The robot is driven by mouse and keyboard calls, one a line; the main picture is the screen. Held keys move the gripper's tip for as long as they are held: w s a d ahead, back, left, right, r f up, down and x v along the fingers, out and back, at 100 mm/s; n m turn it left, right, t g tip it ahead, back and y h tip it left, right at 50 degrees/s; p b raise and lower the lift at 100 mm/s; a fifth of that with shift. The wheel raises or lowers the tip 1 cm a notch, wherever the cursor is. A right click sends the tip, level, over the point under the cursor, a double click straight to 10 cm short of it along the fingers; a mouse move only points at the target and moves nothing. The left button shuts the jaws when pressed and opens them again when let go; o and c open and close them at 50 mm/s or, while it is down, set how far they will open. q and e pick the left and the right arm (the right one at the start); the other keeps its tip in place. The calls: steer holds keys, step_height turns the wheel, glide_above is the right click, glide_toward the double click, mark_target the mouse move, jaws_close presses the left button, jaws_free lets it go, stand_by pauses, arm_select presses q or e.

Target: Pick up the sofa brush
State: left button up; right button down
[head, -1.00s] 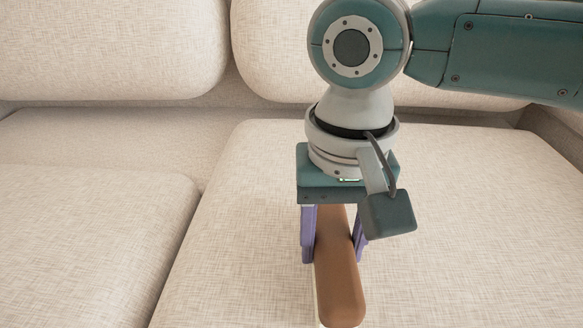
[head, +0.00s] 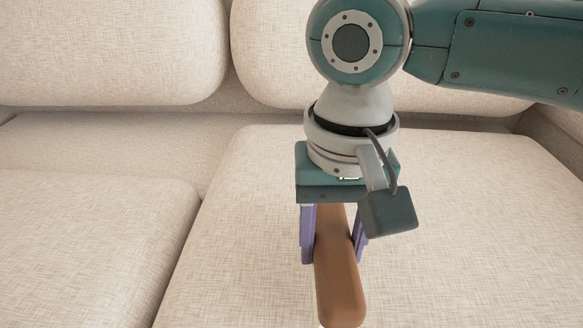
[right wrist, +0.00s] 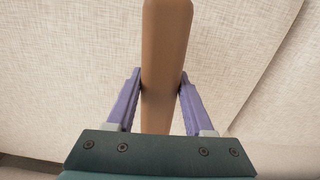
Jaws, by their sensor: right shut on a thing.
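The sofa brush (head: 339,281) shows as a long brown wooden back with a rounded end, pointing toward the camera in the head view. My right gripper (head: 334,250) comes down from above, and its two purple fingers close on the long sides of the brush. In the right wrist view the brush (right wrist: 165,50) runs between the fingertips of my right gripper (right wrist: 162,85), which touch it on both sides. A thin strip of pale bristles shows at its near end; the rest of the underside is hidden. My left gripper is not in view.
The brush is over the right seat cushion (head: 480,220) of a beige fabric sofa. A seam separates it from the left seat cushion (head: 80,250). Back cushions (head: 100,50) stand behind. The cushion surfaces around the brush are clear.

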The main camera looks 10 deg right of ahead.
mark_target(333, 234)
step_height(333, 234, up, 19)
steer(key=p, duration=1)
steer(key=shift+f, duration=0.15)
